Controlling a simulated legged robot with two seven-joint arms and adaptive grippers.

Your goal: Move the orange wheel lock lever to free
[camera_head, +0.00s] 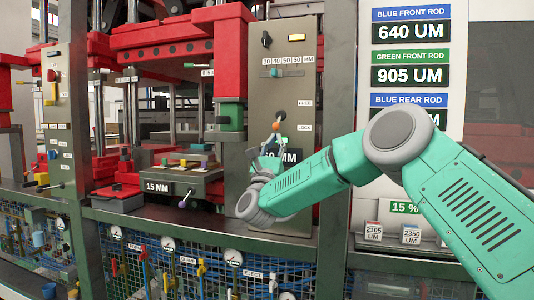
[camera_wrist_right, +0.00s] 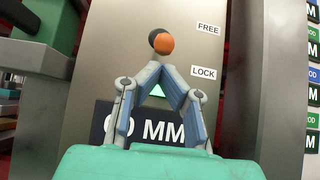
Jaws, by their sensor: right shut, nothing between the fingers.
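The orange wheel lock lever (camera_head: 281,115) is on the grey control panel (camera_head: 290,85), beside the FREE and LOCK labels. In the right wrist view its round orange knob (camera_wrist_right: 164,43) shows in front of a dark round part. The knob appears at a height between FREE (camera_wrist_right: 208,28) and LOCK (camera_wrist_right: 204,72), nearer FREE in that view. My right gripper (camera_head: 276,125) is shut and empty. Its fingertips (camera_wrist_right: 160,66) meet just below the knob; I cannot tell whether they touch it. My left gripper is not in view.
A display ending in MM (camera_wrist_right: 150,125) lies behind my right fingers. A black switch (camera_head: 266,39) and a teal slider (camera_head: 273,73) sit higher on the panel. A green block (camera_head: 230,117) on the red press stands left of it, and a grey post (camera_head: 338,80) right of it.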

